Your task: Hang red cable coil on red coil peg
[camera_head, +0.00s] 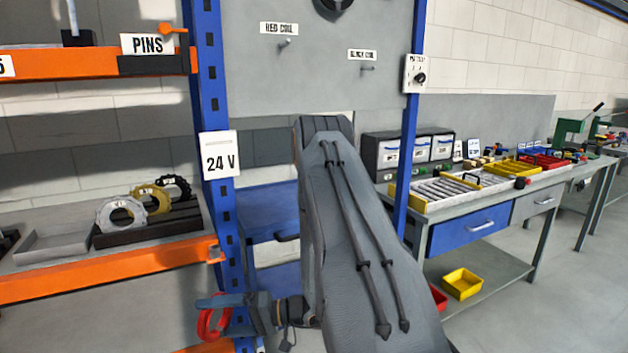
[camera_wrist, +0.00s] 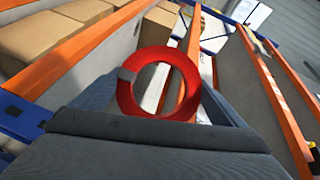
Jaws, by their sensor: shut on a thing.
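The red cable coil (camera_head: 202,326) hangs from my gripper (camera_head: 207,302) low in the head view, in front of the blue rack post. In the wrist view the coil (camera_wrist: 190,99) is a red ring with a small grey band on its left, between the grey fingers. My gripper is shut on it. The red coil peg (camera_head: 286,43) is a short grey peg on the grey panel, under the label RED COIL (camera_head: 279,28). The peg looks empty. My gripper is well below and left of it.
A second peg (camera_head: 368,69) with its own label is right of the red one. A blue post (camera_head: 217,100) with a 24 V sign (camera_head: 220,155) stands near my gripper. Orange shelf beams (camera_head: 110,272) are on the left. A workbench (camera_head: 480,195) with trays is on the right.

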